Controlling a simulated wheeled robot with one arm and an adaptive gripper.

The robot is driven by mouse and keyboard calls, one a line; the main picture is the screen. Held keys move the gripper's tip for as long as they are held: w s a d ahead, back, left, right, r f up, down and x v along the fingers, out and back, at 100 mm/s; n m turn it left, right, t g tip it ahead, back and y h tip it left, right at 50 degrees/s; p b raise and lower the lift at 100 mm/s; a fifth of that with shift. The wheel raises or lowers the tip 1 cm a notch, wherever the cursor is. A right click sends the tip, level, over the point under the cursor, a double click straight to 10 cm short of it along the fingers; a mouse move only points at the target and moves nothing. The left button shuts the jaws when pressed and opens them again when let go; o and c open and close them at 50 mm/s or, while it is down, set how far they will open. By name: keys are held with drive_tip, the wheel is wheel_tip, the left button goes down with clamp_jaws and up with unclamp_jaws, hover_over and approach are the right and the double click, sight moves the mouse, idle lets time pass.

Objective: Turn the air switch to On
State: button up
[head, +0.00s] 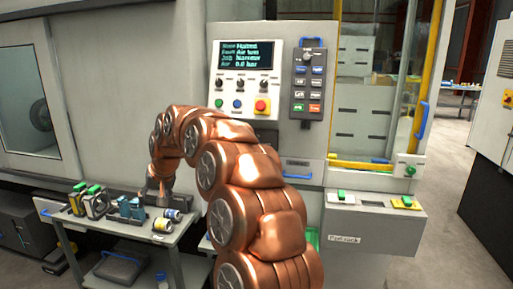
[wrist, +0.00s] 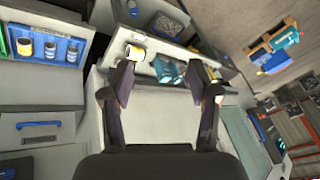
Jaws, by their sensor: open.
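The control panel (head: 244,84) is upright on the grey machine front in the head view. Under its screen (head: 247,55), whose bottom line appears to read Air 0.0 bar, is a row of three small black knobs (head: 240,83). Their labels are too small to read, so I cannot tell which is the air switch. Below them are a green button, a blue button and a red stop button (head: 262,105). My gripper (wrist: 160,84) is open and empty in the wrist view. In the head view it hangs low over the bench, left of and well below the panel.
The bench (head: 120,222) holds a blue vise-like fixture (head: 131,207), green-topped blocks and small cylinders (head: 163,226). A keypad pendant (head: 308,84) hangs right of the panel. A grey ledge (head: 375,222) juts out at the right. My arm covers part of the machine front below the panel.

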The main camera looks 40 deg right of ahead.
drive_tip(key=w+d+f+m+t+h+b, duration=0.1)
drive_tip(key=w+d+f+m+h, duration=0.1)
drive_tip(key=w+d, duration=0.5)
drive_tip(key=w+d+f+m+t+h, duration=0.1)
drive_tip(key=w+d+f+m, duration=0.15)
drive_tip(key=d, duration=0.85)
drive_tip(key=w+d+f+m+t+h+b, duration=0.1)
drive_tip(key=w+d+h, duration=0.1)
drive_tip(key=w+d, duration=0.55)
drive_tip(key=s+d+r+m+h+b, duration=0.1)
drive_tip(key=s+d+h, duration=0.25)
drive_tip(key=d, duration=0.75)
drive_tip(key=s+d+m+h+b, duration=0.15)
drive_tip(key=d+h, duration=0.25)
drive_tip(key=d, duration=0.6)
drive_tip(key=shift+s+r+t+h, duration=1.1)
drive_tip(key=shift+s+r+h, duration=0.75)
drive_tip(key=shift+r, duration=0.5)
drive_tip(key=p+x, duration=0.5)
drive_tip(key=x, duration=0.2)
drive_tip(key=shift+w+n, duration=0.3)
drive_tip(key=shift+n, duration=0.1)
drive_tip(key=shift+d, duration=0.15)
